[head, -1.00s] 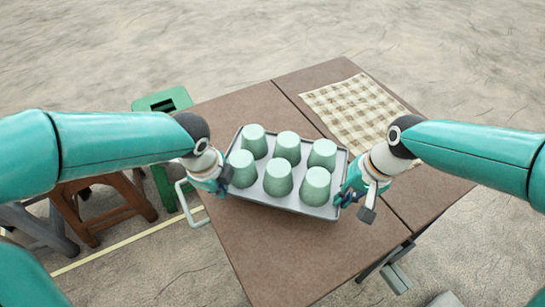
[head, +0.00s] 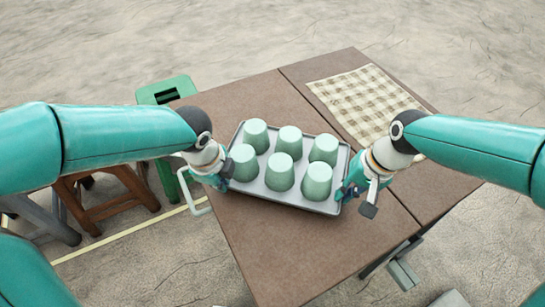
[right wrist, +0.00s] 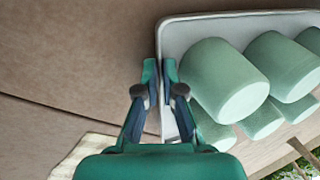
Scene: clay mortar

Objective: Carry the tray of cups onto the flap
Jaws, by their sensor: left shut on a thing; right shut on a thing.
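The grey tray (head: 275,199) bears several pale green cups (head: 280,172), all wide end down, in two rows. My left gripper (head: 227,174) is shut on the tray's left short edge. My right gripper (head: 346,190) is shut on its right short edge. The right wrist view shows the right fingers (right wrist: 160,78) pinching the tray rim (right wrist: 170,38). The tray is over the brown table's main part, left of the seam, its right end close to the seam. I cannot tell how high it is held. The flap (head: 410,180) is the part right of the seam.
A checked cloth (head: 365,100) lies on the flap's far part; the flap's near part is bare. A green stool (head: 166,90) and a brown stool (head: 110,205) stand left of the table. The table's near part (head: 290,255) is clear.

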